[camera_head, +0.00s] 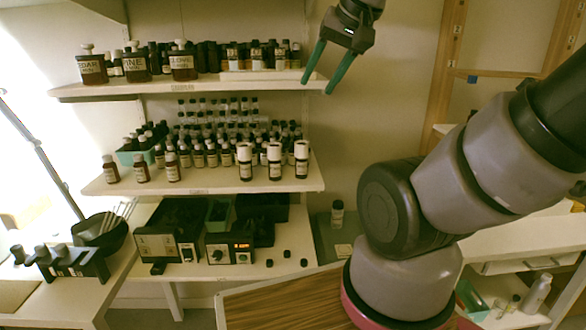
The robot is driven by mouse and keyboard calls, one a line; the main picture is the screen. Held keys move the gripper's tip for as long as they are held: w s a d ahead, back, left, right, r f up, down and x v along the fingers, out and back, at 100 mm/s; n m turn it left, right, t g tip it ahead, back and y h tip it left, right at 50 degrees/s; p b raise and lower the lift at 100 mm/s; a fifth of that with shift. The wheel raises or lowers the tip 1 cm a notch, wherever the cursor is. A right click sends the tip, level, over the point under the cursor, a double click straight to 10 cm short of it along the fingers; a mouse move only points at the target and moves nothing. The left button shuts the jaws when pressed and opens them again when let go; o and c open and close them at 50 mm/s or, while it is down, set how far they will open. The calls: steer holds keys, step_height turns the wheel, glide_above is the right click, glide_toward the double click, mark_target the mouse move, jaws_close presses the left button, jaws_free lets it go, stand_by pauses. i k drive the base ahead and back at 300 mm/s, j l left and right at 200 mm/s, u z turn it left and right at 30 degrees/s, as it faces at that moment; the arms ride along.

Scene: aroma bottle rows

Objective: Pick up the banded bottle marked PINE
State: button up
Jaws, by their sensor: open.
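A squat dark brown bottle (135,67) with a pale label stands on the top shelf (200,85), left of its middle. Its label shows "INE", which fits PINE. Whether it has a band is too small to tell. A similar bottle marked CEDAR (91,69) stands on its left and one marked CLOVE (183,66) on its right. My gripper (317,88) is open and empty, its teal fingers pointing down by the right end of the top shelf, well right of the PINE bottle.
Smaller bottles (232,57) crowd the rest of the top shelf. The middle shelf (215,186) holds rows of small bottles and three white-capped bottles (274,160). Black boxes and devices (230,247) stand on the bench below. Bare wall lies right of the shelves.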

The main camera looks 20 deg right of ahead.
mark_target(302, 148)
steer(key=j+z, duration=0.3)
steer(key=j, duration=0.15)
steer(key=k+j+z, duration=0.1)
steer(key=j+z, duration=0.15)
steer(key=j, duration=0.15)
steer(key=k+j+z, duration=0.1)
steer(key=j+z, duration=0.2)
steer(key=k+j+z, duration=0.25)
steer(key=j, duration=0.2)
steer(key=i, duration=0.05)
